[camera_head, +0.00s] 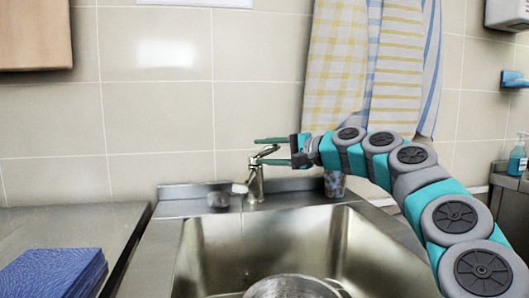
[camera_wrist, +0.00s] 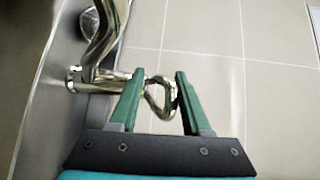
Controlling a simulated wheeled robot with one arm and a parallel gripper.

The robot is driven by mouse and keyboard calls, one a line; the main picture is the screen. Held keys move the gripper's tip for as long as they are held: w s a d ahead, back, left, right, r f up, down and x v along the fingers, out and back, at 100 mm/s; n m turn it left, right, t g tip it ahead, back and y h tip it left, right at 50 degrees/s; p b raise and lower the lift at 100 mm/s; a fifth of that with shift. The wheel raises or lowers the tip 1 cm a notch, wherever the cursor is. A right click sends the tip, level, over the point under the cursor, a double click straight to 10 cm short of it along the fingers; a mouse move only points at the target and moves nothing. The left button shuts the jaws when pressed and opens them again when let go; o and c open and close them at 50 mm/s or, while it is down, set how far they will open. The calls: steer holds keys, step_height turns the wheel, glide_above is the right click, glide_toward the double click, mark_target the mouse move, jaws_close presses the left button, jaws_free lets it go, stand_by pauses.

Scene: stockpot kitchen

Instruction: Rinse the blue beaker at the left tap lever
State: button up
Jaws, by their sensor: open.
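A chrome tap (camera_head: 256,183) stands behind the sink, with its lever (camera_head: 266,151) at the top. My gripper (camera_head: 262,151) is open at the lever, with one green finger above it and one below in the head view. A speckled bluish cup (camera_head: 335,184) stands on the ledge behind my arm, partly hidden. I cannot tell whether it is the blue beaker.
A metal pot (camera_head: 292,288) sits in the sink basin (camera_head: 205,250). A small grey vessel (camera_head: 218,199) is left of the tap. Towels (camera_head: 365,60) hang on the tiled wall behind my arm. Blue folded cloths (camera_head: 50,272) lie on the left counter.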

steer(key=v, duration=0.7)
steer(key=shift+s+d+b, duration=0.2)
steer(key=shift+d+b, duration=0.05)
steer(key=shift+b, duration=0.15)
